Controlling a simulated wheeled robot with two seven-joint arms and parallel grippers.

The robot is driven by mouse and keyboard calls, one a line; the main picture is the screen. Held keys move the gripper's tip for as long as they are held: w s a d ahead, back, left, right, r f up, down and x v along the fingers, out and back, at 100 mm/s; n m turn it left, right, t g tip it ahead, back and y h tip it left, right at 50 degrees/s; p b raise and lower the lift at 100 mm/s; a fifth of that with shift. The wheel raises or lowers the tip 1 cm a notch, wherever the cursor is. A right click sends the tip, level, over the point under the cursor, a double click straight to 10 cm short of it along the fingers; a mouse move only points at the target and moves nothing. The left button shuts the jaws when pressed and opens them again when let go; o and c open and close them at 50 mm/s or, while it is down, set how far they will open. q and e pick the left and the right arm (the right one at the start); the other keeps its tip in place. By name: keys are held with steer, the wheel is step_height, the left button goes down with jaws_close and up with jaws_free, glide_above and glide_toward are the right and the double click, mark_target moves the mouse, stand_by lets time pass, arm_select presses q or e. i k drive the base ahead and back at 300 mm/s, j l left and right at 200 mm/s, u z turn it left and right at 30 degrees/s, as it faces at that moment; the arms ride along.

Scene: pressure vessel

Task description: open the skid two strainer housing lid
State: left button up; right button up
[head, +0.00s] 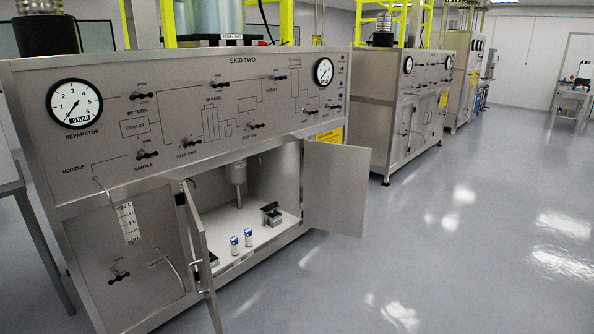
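The skid two panel (190,110) fills the left half of the head view, with the title SKID TWO near its top. Its lower cabinet stands open, with the left door (203,255) and the right door (337,190) swung outward. Inside, a grey metal vessel (237,173) with a narrow stem hangs from above. I cannot tell whether it is the strainer housing, and no lid is clearly readable. A small dark and metal device (271,214) sits on the cabinet floor at the right. Neither of my grippers shows in the head view.
Two small blue and white cans (248,237) stand on the cabinet floor near the front. A pressure gauge (74,103) and several black valve handles are on the panel. A second skid (405,110) stands behind to the right. The grey floor (450,250) at right is clear.

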mark_target(271, 207)
steer(key=i+l+z, duration=0.3)
steer(key=l+z, duration=0.15)
steer(key=i+l+z, duration=0.55)
steer(key=i+z, duration=0.3)
steer(key=i+u, duration=0.25)
steer(key=i, duration=0.3)
steer(key=i+l+u, duration=0.25)
steer(key=i, duration=0.35)
steer(key=i+j+u, duration=0.2)
steer(key=u, duration=0.2)
steer(key=i+j+u, duration=0.1)
steer(key=i+u, duration=0.9)
steer(key=u, duration=0.25)
steer(key=i+l+u, duration=0.25)
steer(key=u, duration=0.15)
steer(key=i+j+u, duration=0.25)
steer(key=i, duration=0.25)
steer(key=i+u, duration=0.2)
steer(key=i, duration=0.3)
steer(key=i+j+z, duration=0.15)
steer(key=i, duration=0.3)
steer(key=j, duration=0.1)
